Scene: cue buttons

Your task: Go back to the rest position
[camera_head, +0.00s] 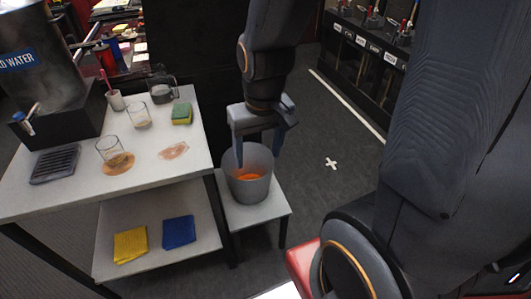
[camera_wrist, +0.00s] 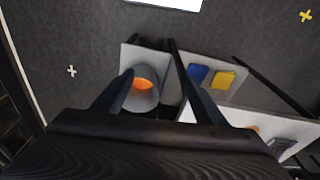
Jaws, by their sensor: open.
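My gripper (camera_head: 262,150) is open in the head view, with its fingers pointing down over the grey bucket (camera_head: 248,190). Nothing shows between the fingers. The bucket stands on a low white stand and has something orange inside at the bottom. In the wrist view my gripper (camera_wrist: 160,95) has its fingers spread, and the bucket (camera_wrist: 144,97) with the orange inside shows between them.
A white table (camera_head: 80,200) at left holds two glasses, a sponge (camera_head: 182,114), a dark jug (camera_head: 162,90), a cup, a drip tray and a water dispenser (camera_head: 40,70). Yellow (camera_head: 131,245) and blue (camera_head: 179,232) cloths lie on its lower shelf. Dark floor (camera_head: 325,130) lies open to the right.

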